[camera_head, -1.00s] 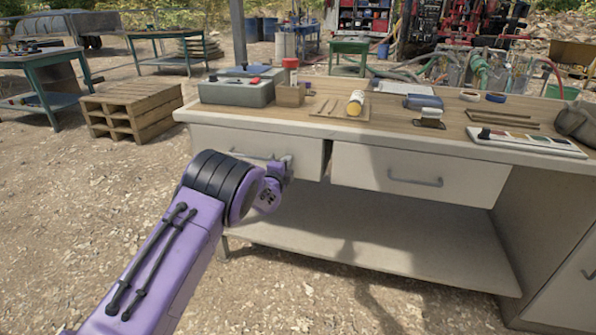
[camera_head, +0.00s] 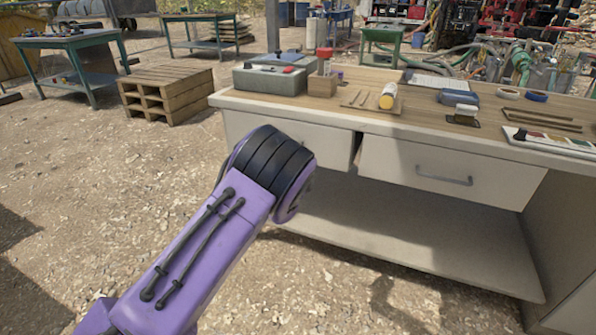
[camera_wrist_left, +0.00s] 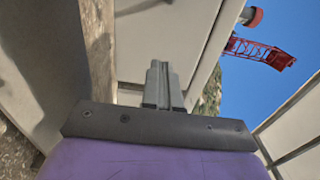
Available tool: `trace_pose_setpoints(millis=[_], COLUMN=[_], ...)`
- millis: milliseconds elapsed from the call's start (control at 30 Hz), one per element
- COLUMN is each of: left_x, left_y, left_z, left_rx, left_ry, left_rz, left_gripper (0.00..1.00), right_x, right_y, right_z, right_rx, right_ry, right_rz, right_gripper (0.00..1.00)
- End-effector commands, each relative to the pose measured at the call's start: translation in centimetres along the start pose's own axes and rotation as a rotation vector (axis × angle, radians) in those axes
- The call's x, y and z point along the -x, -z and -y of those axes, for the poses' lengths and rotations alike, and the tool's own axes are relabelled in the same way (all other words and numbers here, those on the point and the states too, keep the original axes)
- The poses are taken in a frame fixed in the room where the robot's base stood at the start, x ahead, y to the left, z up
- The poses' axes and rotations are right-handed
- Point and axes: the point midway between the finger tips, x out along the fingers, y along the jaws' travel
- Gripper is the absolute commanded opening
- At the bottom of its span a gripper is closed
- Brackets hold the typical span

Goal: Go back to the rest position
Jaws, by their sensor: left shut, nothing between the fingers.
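My left arm (camera_head: 220,240), purple with black bands, reaches in from the lower left in the head view. Its gripper is hidden there behind the arm's own link. In the left wrist view my left gripper (camera_wrist_left: 161,70) has its grey fingers together with nothing between them. A pale drawer front with a grey handle (camera_wrist_left: 143,9) lies beyond the fingertips, apart from them. My right gripper is in neither view.
A wooden pallet stack (camera_head: 165,95) stands left. Gravel in front is clear.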

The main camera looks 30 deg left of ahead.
Motion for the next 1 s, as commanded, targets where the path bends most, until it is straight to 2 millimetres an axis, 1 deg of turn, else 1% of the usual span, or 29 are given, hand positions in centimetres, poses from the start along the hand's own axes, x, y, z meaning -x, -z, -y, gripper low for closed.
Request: trace_pose_setpoints(millis=[33,100,200,333,533,567,633,667,733,767,800,867,900,967,1000], left_x=[1.3,2.8,4.2,4.8,4.8,4.8,5.0,5.3,7.6,9.3,11.7,15.5,18.2,22.4,25.1], left_y=[-0.2,-0.5,-0.6,-0.5,-0.4,-0.4,-0.6,-0.9,-1.5,-1.9,-2.2,-2.4,-2.4,-2.3,-2.2], left_z=[0.0,0.0,-0.1,-0.2,-0.2,-0.2,-0.5,-1.0,-4.0,-6.4,-9.4,-13.5,-16.0,-19.3,-21.1], left_rx=[-0.003,-0.001,0.000,0.001,0.025,0.056,0.193,0.280,0.557,0.695,0.856,1.054,1.165,1.304,1.375], left_ry=[-0.004,-0.003,-0.003,-0.002,-0.003,-0.004,-0.014,-0.026,-0.089,-0.132,-0.183,-0.248,-0.287,-0.335,-0.362], left_rz=[0.003,0.008,0.009,0.007,0.006,0.006,0.018,0.033,0.106,0.162,0.240,0.361,0.447,0.580,0.663], left_gripper=[0.00,0.00,0.00,0.00,0.00,0.00,0.00,0.00,0.00,0.00,0.00,0.00,0.00,0.00,0.00], right_x=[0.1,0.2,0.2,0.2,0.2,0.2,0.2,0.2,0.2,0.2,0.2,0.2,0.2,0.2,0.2], right_y=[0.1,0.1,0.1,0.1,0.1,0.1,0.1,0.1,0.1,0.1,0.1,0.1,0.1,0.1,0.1], right_z=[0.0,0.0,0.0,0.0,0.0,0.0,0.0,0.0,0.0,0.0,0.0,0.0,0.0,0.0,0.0], right_rx=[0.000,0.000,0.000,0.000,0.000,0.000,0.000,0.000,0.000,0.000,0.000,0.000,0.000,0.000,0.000], right_ry=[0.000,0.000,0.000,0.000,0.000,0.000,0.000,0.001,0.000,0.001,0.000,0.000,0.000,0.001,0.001], right_rz=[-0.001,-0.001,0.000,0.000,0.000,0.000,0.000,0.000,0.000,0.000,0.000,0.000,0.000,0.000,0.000], right_gripper=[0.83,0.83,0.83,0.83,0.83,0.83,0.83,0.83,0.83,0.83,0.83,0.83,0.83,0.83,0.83])
